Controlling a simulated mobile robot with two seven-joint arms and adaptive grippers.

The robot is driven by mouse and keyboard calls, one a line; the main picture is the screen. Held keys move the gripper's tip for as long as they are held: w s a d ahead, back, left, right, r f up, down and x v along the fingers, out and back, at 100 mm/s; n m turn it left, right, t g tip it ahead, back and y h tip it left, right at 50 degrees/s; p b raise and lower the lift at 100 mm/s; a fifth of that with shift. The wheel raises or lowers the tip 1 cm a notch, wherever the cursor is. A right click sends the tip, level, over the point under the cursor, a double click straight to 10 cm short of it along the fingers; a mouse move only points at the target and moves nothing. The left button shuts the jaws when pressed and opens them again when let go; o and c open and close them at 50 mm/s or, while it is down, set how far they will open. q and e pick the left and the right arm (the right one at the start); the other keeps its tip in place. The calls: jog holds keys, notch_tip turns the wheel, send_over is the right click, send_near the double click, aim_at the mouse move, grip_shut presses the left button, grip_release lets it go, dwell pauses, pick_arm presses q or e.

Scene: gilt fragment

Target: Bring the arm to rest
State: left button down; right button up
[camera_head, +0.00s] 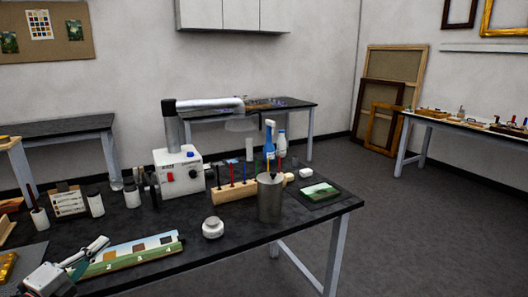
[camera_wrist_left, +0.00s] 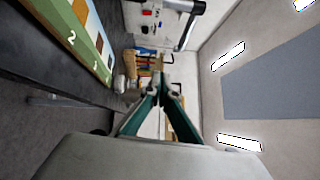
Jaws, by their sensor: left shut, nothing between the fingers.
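My left gripper (camera_head: 98,246) comes in at the lower left of the head view, above the front part of the dark workbench (camera_head: 235,235). Its fingers are together with nothing between them. In the left wrist view the two green-sided fingers (camera_wrist_left: 159,88) meet at their tips. The numbered sample board (camera_head: 132,251) lies just right of the gripper and shows at the upper left of the wrist view (camera_wrist_left: 75,35). My right gripper is in neither view.
On the bench stand a white machine (camera_head: 180,178) with a silver duct (camera_head: 210,105), a grey metal cup (camera_head: 270,200), a white round pot (camera_head: 213,228), a wooden tool rack (camera_head: 235,191) and a small landscape picture (camera_head: 320,192). Open floor (camera_head: 430,240) lies to the right.

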pick_arm(q)
jog(key=s+d+f+n+g+y, duration=0.1)
jog(key=s+d+f+n, duration=0.25)
jog(key=f, duration=0.55)
jog(key=s+d+f+n+g+y, duration=0.1)
jog(key=s+d+f+n+g, duration=0.25)
jog(key=f, duration=0.55)
jog(key=s+d+f+n+g, duration=0.1)
jog(key=s+d+f+n, duration=0.4)
jog(key=d, duration=0.5)
jog(key=s+d+f+n+g, duration=0.2)
jog(key=s+d+f+n, duration=0.3)
jog(key=s+d+f, duration=0.4)
jog(key=shift+s+d+f, duration=0.2)
jog(key=shift+s+d, duration=0.25)
jog(key=shift+s, duration=0.7)
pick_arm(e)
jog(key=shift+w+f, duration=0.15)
